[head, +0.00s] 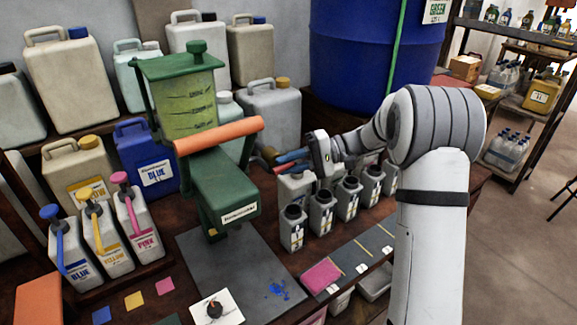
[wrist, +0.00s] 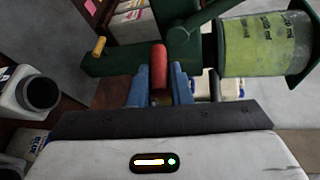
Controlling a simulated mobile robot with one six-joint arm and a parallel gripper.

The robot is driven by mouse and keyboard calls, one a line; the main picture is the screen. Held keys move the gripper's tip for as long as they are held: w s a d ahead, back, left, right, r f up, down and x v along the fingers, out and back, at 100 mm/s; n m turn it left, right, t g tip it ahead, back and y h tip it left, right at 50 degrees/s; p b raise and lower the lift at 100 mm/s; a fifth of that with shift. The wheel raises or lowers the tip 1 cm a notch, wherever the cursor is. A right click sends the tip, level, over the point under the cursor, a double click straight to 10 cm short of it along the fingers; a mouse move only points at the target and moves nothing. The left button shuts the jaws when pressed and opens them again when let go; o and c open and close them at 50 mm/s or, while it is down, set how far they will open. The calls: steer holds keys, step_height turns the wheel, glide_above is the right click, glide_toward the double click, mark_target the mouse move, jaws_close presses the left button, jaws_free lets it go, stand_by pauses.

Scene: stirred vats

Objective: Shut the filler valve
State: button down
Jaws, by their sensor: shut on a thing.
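The filler (head: 222,190) is a green stand with a clear tank (head: 190,105) of yellow-green liquid, and an orange bar (head: 218,136) crosses its front. My gripper (head: 285,160) reaches it from the right side. In the wrist view my gripper (wrist: 160,85) has its blue fingers shut on a red valve handle (wrist: 159,66). The handle lies against the green body (wrist: 125,62) of the filler, and its far end is hidden there. A small yellow knob (wrist: 99,46) sticks out to the left. The tank (wrist: 255,45) shows at the right.
Blue, yellow and pink pump bottles (head: 140,222) stand at the left. A dark mat (head: 240,272) with blue spots lies in front of the filler. A big blue drum (head: 350,50) stands behind.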

steer(key=shift+f+y, duration=0.2)
steer(key=shift+y, duration=0.3)
stand_by(0.3)
steer(key=c, duration=1.3)
jaws_free()
steer(key=v, duration=0.7)
steer(key=shift+w+d+f+b, duration=0.1)
steer(key=shift+w+d+b, duration=0.05)
steer(key=shift+d+b, duration=0.25)
